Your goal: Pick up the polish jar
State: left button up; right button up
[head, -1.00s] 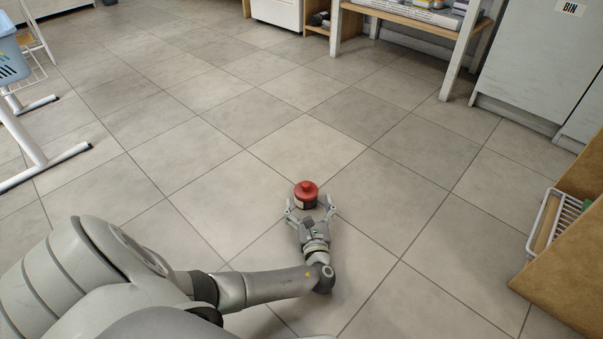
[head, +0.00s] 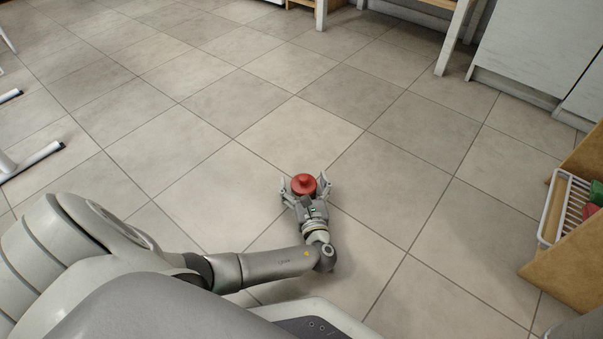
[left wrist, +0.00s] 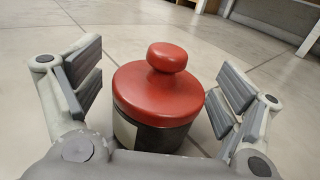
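The polish jar has a red lid with a round knob (head: 304,184) and stands upright on the tiled floor near the middle of the head view. In the left wrist view the jar (left wrist: 158,95) shows its red lid above a dark body with a pale label. My left gripper (head: 305,186) is open, with one finger on each side of the jar. In the left wrist view a gap shows between the jar and each finger pad of the left gripper (left wrist: 160,88). The lower part of the jar is hidden behind the gripper's palm. My right gripper is not in view.
A wooden unit with a white wire basket (head: 566,207) stands at the right. A pale cabinet (head: 530,50) is at the upper right, and white legs of a stand (head: 35,160) are at the left. The floor around the jar is clear.

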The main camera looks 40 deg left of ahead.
pick_arm(q)
jog(key=c, duration=1.7)
jog(key=shift+c, duration=0.5)
jog(key=shift+a+r, duration=0.1)
jog(key=shift+r, duration=0.1)
